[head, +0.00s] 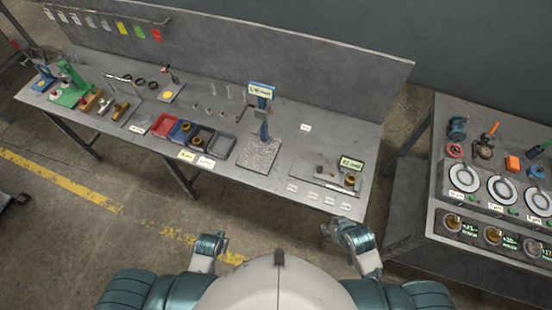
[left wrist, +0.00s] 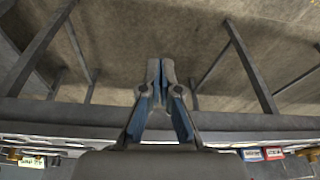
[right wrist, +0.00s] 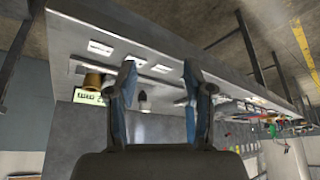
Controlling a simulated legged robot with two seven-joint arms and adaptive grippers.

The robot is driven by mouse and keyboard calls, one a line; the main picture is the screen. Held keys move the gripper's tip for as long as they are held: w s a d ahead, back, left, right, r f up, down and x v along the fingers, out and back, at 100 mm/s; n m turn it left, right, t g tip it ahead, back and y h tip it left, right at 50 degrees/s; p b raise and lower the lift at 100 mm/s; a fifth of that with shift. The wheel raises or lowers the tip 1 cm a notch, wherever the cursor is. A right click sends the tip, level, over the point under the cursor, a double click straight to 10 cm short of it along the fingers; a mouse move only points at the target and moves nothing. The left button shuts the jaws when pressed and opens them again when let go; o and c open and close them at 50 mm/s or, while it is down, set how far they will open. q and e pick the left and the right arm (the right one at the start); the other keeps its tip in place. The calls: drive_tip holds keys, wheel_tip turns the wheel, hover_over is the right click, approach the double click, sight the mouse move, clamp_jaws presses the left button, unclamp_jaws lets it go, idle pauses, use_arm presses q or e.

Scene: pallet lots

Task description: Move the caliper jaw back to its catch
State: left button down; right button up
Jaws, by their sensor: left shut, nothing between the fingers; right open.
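A flat grey plate (head: 318,176) at the bench's front right carries a brass cylinder (head: 350,180), small dark parts and a green-lit display (head: 352,163). The caliper jaw and its catch are too small to tell apart there. In the right wrist view the brass cylinder (right wrist: 92,82) and display (right wrist: 88,98) show left of the fingers, and a small grey part (right wrist: 144,102) shows between them. My right gripper (head: 335,229) is open and empty, in front of the bench edge. My left gripper (head: 217,243) is shut and empty, also short of the bench; its closed tips (left wrist: 160,70) show over the floor.
A blue post gauge (head: 263,118) with a display stands on a speckled slab (head: 258,157) left of the plate. Red, blue and dark bins (head: 165,125) lie farther left. A second bench (head: 440,190) with dials stands at the right, across a gap. Floor before the bench is clear.

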drive_tip(key=w+a+r+n+y, duration=0.1)
drive_tip(key=w+a+r+n, duration=0.1)
drive_tip(key=w+r, duration=0.15)
use_arm(q)
drive_tip(key=s+f+g, duration=0.1)
drive_tip(key=s+f, duration=0.1)
drive_tip(key=f, duration=0.6)
drive_tip(key=s+f, duration=0.3)
drive_tip(key=f, duration=0.6)
use_arm(e)
drive_tip(key=n+t+y, duration=0.2)
drive_tip(key=y, duration=0.1)
approach(321, 169)
drive_tip(key=x, duration=1)
drive_tip(key=shift+w+a+f, duration=0.2)
drive_tip(key=shift+f, duration=0.05)
use_arm(q)
drive_tip(key=s+a+f+g, duration=0.1)
drive_tip(key=s+a+f, duration=0.2)
drive_tip(key=s+f, duration=0.9)
drive_tip(key=s, duration=0.3)
drive_tip(key=shift+s+a+f, duration=0.2)
drive_tip(key=shift+s+f, duration=0.1)
drive_tip(key=shift+f, duration=0.1)
use_arm(e)
clamp_jaws()
